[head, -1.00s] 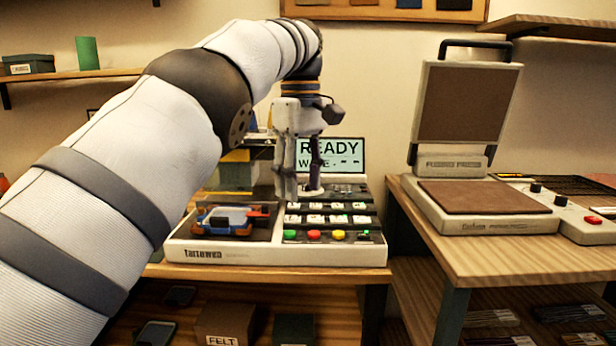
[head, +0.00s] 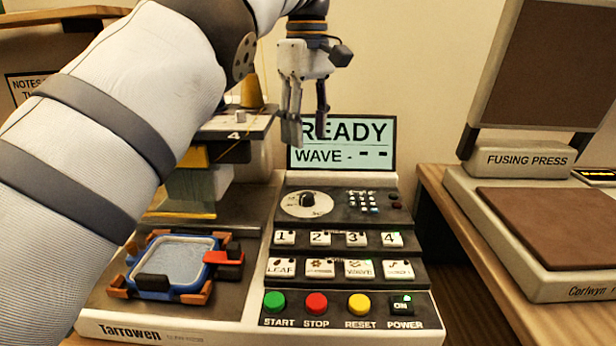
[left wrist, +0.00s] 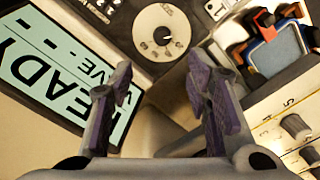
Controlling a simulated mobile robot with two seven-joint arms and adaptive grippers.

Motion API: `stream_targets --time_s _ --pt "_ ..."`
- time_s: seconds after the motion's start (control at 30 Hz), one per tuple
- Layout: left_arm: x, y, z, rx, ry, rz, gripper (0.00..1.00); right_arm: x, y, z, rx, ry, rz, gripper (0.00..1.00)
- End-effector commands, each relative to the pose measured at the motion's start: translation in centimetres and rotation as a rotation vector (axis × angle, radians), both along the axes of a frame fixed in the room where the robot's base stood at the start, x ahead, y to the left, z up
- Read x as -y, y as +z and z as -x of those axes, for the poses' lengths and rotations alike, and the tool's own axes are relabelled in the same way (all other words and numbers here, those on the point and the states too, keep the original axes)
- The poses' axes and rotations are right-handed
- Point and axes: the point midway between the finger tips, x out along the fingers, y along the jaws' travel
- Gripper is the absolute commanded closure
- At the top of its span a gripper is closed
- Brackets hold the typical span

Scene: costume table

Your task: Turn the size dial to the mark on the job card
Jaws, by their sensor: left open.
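A round white dial with a black knob (head: 306,203) sits at the upper left of the machine's control panel. It also shows at the top of the left wrist view (left wrist: 162,35), with small marks around its rim. My left gripper (head: 306,128) is open and empty above and apart from the dial, in front of the display's left edge. Its two fingers (left wrist: 165,105) are spread in the left wrist view, with the dial beyond them. I cannot make out a job card in these frames. My right gripper is not in view.
The display (head: 345,142) reads READY and WAVE. Buttons (head: 340,239) fill the panel below the dial. A blue-framed hoop (head: 172,262) lies at left, under the machine's head (head: 228,125). A fusing press (head: 540,200) stands on the right.

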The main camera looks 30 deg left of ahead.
Motion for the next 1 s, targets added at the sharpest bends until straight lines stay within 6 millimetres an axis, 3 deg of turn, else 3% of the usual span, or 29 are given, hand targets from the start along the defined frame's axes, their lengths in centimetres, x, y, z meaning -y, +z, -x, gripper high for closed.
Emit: stream_targets --time_s 0.17,0.4,0.53,0.7,0.9,0.93,1.0 --pt "0.1 -2.0 0.1 -0.004 0.001 0.000 0.55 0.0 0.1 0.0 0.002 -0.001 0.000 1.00" --pt "0.1 -8.2 0.2 -0.001 0.001 0.001 0.55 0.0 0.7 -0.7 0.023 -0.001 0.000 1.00" --pt "0.1 -10.5 0.1 0.001 0.000 0.000 0.55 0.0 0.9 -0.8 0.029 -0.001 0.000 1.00" --pt "0.0 -11.8 0.1 0.001 0.000 -0.001 0.55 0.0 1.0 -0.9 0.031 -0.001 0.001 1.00" --pt "0.0 -11.9 0.1 0.001 0.000 -0.001 0.55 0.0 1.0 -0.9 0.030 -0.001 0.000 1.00" --pt "0.0 -11.9 0.1 0.001 0.000 -0.001 0.58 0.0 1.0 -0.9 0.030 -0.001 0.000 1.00" --pt "0.0 -11.9 0.1 0.001 0.000 -0.001 0.73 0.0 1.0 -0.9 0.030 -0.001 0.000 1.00"
